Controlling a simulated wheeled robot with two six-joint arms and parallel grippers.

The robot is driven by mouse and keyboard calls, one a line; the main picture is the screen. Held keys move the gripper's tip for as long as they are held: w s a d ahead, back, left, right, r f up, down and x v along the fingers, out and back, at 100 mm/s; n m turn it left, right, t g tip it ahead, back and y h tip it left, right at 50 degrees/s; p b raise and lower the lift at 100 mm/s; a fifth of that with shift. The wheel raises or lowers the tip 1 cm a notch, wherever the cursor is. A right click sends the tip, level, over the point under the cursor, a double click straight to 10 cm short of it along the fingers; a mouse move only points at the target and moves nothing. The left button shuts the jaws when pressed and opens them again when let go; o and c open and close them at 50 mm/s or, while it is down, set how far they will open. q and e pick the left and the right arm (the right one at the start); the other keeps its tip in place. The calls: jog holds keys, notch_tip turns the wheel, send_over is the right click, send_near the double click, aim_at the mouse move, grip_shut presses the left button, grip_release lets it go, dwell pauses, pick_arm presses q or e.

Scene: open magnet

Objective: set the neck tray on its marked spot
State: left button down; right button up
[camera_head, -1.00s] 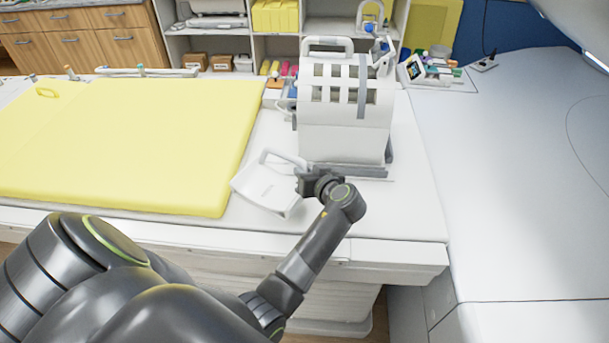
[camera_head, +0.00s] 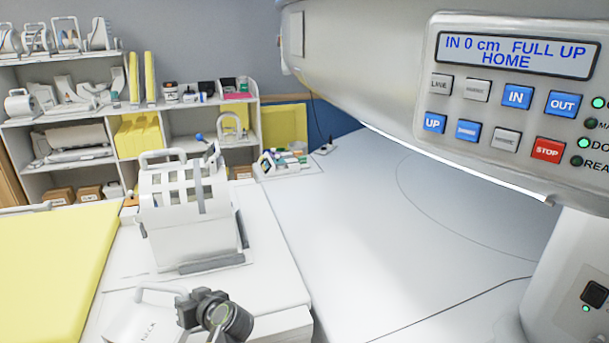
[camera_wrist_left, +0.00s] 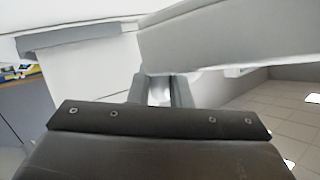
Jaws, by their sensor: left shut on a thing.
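The neck tray (camera_head: 135,320) is a white flat piece with a loop handle and dark lettering, low in the head view and partly cut off by the bottom edge. My left gripper (camera_head: 188,306) is at its right side, shut on it. In the left wrist view the gripper's fingers (camera_wrist_left: 161,90) are close together below a pale slab that looks like the neck tray (camera_wrist_left: 230,35). The tray is tilted and appears to be just above the table, though the gap is hard to judge. I cannot make out a marked spot. My right gripper is not in view.
A white slotted head coil (camera_head: 185,210) stands on the white table (camera_head: 270,265) just behind the tray. A yellow mat (camera_head: 50,265) lies to the left. Shelves (camera_head: 125,110) stand behind. A scanner control panel (camera_head: 515,95) is at upper right.

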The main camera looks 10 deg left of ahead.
pick_arm(q)
jog(key=s+d+r+m+t+h+b, duration=0.1)
jog(key=s+d+r+m+t+h, duration=0.2)
jog(key=d+r+m+h, duration=0.3)
jog(key=s+d+r+m+t+h+b, duration=0.1)
jog(key=s+d+r+m+t+h, duration=0.2)
jog(key=r, duration=1.1)
jog(key=d+m+h, duration=0.3)
jog(key=d, duration=0.3)
jog(key=shift+s+t+b, duration=0.25)
jog(key=shift+t+b, duration=0.1)
jog(key=shift+t, duration=0.05)
